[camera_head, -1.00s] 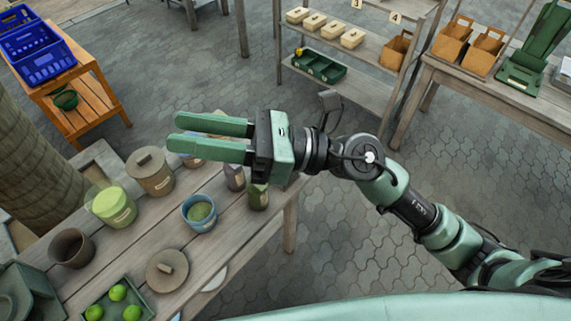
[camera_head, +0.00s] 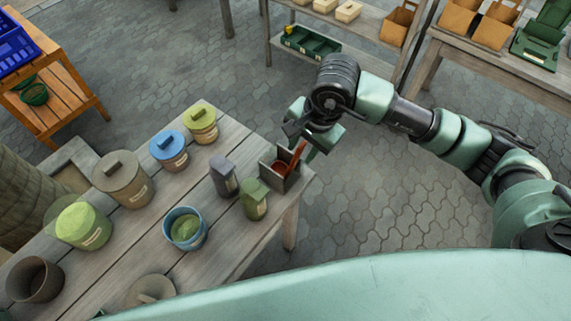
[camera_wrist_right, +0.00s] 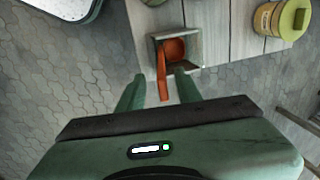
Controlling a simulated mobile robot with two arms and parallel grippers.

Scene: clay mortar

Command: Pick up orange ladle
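The orange ladle (camera_wrist_right: 172,50) rests in a small grey open box (camera_wrist_right: 196,42) at the table's corner. In the right wrist view its bowl is inside the box, and its handle sticks out over the rim toward my gripper. In the head view the ladle (camera_head: 297,155) is partly hidden by my right gripper (camera_head: 302,147), which points down over the box. My right gripper (camera_wrist_right: 160,78) is open in the wrist view, with the handle's end showing between its fingertips and a gap on each side. My left gripper is out of view.
A green canister (camera_head: 254,200) and a grey one (camera_head: 223,177) stand close beside the box. Lidded pots, including a blue one (camera_head: 169,151), and an open blue pot (camera_head: 185,229) stand on the wooden table (camera_head: 235,245). Paved floor lies right of the table.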

